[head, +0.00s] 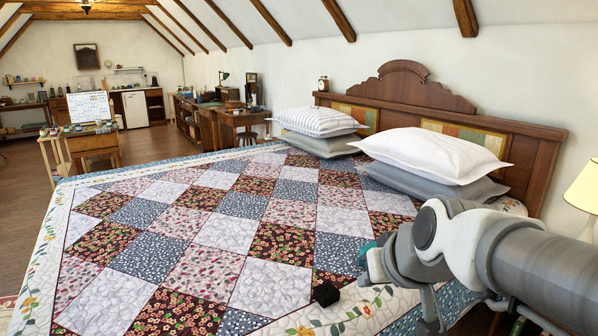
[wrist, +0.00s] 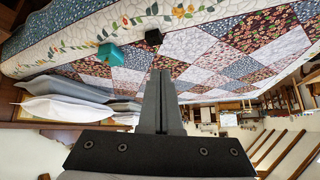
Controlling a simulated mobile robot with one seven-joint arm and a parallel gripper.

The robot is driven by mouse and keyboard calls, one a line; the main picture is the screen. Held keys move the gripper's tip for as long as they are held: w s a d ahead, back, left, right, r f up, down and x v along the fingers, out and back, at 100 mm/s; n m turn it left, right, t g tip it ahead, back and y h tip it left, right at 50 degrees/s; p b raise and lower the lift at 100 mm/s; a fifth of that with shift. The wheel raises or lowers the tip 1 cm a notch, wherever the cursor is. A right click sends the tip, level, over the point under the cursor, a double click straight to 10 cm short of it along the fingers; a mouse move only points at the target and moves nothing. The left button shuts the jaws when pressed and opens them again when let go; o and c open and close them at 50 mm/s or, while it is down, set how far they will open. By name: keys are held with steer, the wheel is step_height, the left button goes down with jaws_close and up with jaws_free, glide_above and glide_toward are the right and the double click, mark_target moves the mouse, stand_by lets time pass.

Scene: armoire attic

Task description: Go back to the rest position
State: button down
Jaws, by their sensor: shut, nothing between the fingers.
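My gripper (wrist: 160,75) is shut and empty, its two fingers together in the middle of the wrist view. That view is upside down. My arm reaches in from the right of the head view over the bed's near side; the fingers cannot be made out there. The patchwork bed (head: 228,233) lies below, and its quilt also fills the top of the wrist view (wrist: 215,45). My gripper appears apart from the quilt and from the small objects on it.
A black block (head: 326,293) lies on the quilt near its floral border. A teal block (wrist: 110,56) lies near it, partly hidden by my arm in the head view. Pillows (head: 434,155) rest against the wooden headboard (head: 405,90). A lamp (head: 584,188) stands at right. Open floor lies far left.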

steer(key=s+d+f+m+g+h, duration=0.1)
steer(key=s+d+f+g, duration=0.15)
steer(key=s, duration=0.95)
step_height(320, 180, up, 19)
steer(key=p, duration=1.9)
steer(key=shift+s+d+h, duration=0.25)
steer(key=shift+s+h, duration=0.05)
steer(key=shift+s, duration=0.05)
steer(key=shift+d+m, duration=0.2)
steer(key=shift+m, duration=0.1)
